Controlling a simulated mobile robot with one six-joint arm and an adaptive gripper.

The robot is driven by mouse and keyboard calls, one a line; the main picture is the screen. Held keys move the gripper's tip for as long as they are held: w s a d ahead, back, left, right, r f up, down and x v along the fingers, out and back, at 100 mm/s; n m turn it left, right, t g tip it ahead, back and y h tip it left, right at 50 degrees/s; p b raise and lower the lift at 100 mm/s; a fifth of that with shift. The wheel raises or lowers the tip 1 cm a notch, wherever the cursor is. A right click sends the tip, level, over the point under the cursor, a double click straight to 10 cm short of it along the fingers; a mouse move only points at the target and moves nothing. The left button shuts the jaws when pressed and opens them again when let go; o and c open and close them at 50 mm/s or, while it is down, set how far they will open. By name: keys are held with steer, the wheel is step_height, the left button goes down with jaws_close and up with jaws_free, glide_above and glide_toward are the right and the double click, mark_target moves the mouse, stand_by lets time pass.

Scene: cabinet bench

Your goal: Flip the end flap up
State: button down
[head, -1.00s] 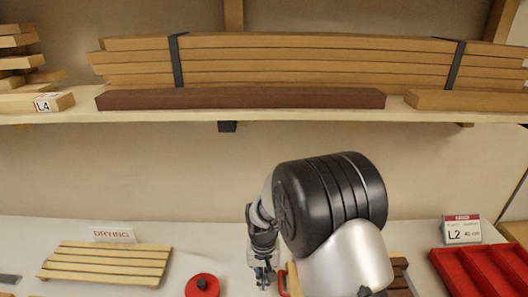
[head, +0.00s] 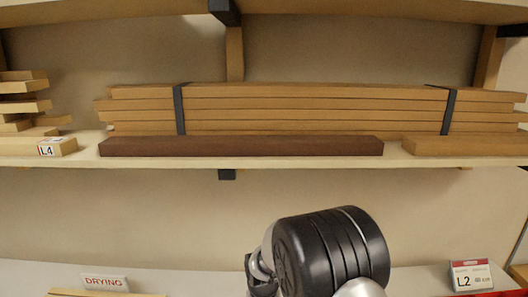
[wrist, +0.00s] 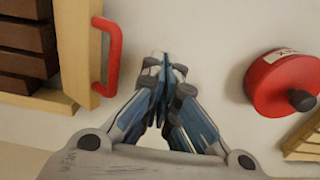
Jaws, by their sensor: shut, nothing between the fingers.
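A pale wooden box end (wrist: 86,60) with a red handle (wrist: 115,52) shows at the left of the wrist view; it may be the end flap. Dark brown slats (wrist: 28,38) lie behind it. My gripper (wrist: 165,66) is shut and empty, over the white bench top to the right of the handle and apart from it. In the head view the box and my gripper's fingers are out of the picture; only my arm shows at the bottom.
A red round object with a dark knob (wrist: 278,84) lies right of my gripper, near a slatted wooden rack (wrist: 303,142). In the head view, a shelf (head: 85,151) holds strapped boards (head: 310,104) and a dark brown plank (head: 240,146) above my arm.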

stand_by(0.4)
steer(key=shift+d, duration=1.55)
step_height(320, 180, up, 13)
steer(key=a+p, duration=0.1)
steer(key=p, duration=0.8)
steer(key=shift+a, duration=0.1)
steer(key=s+d+r+t+b, duration=0.25)
steer(key=s+d+r, duration=0.25)
steer(key=s+r, duration=0.3)
steer(key=s+d+r+t+b, duration=0.1)
steer(key=s+d+r+b, duration=0.2)
steer(key=s+d+r, duration=0.35)
steer(key=s+t+b, duration=0.1)
steer(key=s+b, duration=0.1)
steer(key=s, duration=0.9)
steer(key=shift+d+f, duration=0.15)
steer(key=shift+d, duration=0.3)
